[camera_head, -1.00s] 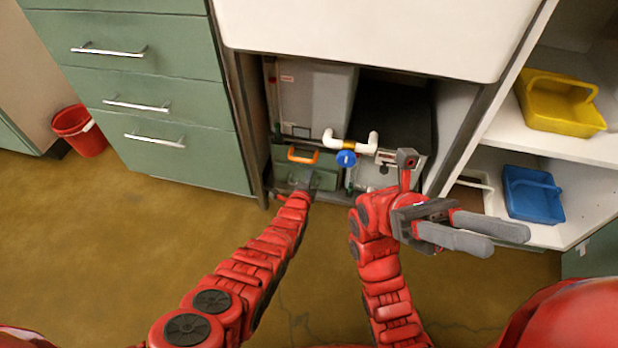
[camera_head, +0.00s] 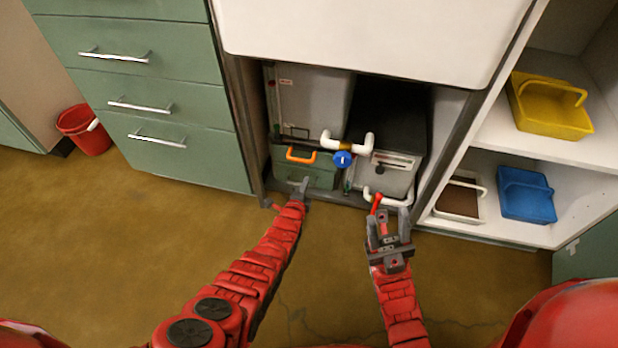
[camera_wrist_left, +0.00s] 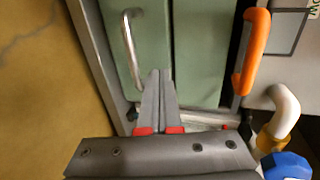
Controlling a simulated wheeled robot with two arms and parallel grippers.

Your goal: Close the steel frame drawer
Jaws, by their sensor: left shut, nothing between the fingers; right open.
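A green drawer front (camera_head: 322,178) with a silver bar handle sits low in the grey steel frame (camera_head: 335,196) under the white counter. The silver handle (camera_wrist_left: 130,50) shows at the left in the left wrist view. My left gripper (camera_head: 304,181) is shut and empty, with its fingertips (camera_wrist_left: 158,72) over the green front beside the handle. I cannot tell whether they touch it, or how far out the drawer stands. My right gripper (camera_head: 389,214) is open and empty, in front of the bay's right part.
A green panel with an orange handle (camera_head: 301,156) sits just above. White pipes (camera_head: 350,141) with a blue valve (camera_head: 342,160) and a grey box (camera_head: 385,178) are to the right. Shelves hold yellow (camera_head: 550,108) and blue (camera_head: 526,195) bins. A red bucket (camera_head: 84,130) stands far left.

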